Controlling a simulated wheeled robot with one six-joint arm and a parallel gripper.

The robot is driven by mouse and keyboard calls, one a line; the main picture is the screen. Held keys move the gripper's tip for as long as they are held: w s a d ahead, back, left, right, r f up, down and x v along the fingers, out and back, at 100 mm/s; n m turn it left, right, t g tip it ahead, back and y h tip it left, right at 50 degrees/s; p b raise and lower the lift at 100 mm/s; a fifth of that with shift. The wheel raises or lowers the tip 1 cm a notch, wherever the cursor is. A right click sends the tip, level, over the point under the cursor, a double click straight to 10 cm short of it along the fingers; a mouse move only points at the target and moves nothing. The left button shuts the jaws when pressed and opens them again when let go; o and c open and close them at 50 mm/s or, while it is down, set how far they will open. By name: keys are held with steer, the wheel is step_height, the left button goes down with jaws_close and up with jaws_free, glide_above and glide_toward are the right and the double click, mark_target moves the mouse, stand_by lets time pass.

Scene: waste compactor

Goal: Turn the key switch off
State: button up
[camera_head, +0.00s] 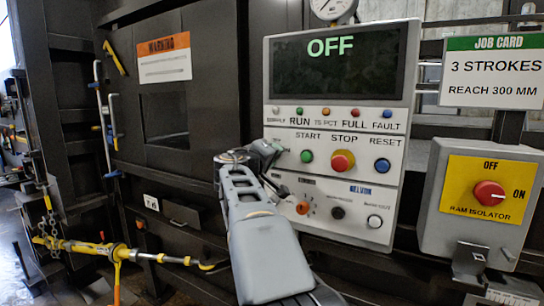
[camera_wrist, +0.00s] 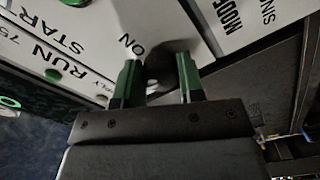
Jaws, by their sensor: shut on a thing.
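The control panel (camera_head: 335,130) has a dark display (camera_head: 340,62) reading OFF in green. My gripper (camera_head: 270,150) is at the panel's left edge, left of the green START button (camera_head: 307,156), and covers the key switch in the head view. In the wrist view, my gripper's green fingers (camera_wrist: 160,82) are shut on the dark key of the key switch (camera_wrist: 159,66), one on each side. An ON label is printed beside it. The key's exact angle is hard to tell in the shadow.
A red STOP button (camera_head: 342,161) and a RESET button (camera_head: 382,165) are to the right. Below are an orange knob (camera_head: 303,207) and other small controls. A grey isolator box (camera_head: 487,200) with a red knob stands further right. A yellow chain tensioner (camera_head: 85,246) hangs left.

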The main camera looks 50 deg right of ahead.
steer(key=o, duration=0.9)
steer(key=shift+a, duration=0.1)
steer(key=b+v, duration=0.3)
steer(key=v, duration=1)
steer(key=shift+a, duration=0.35)
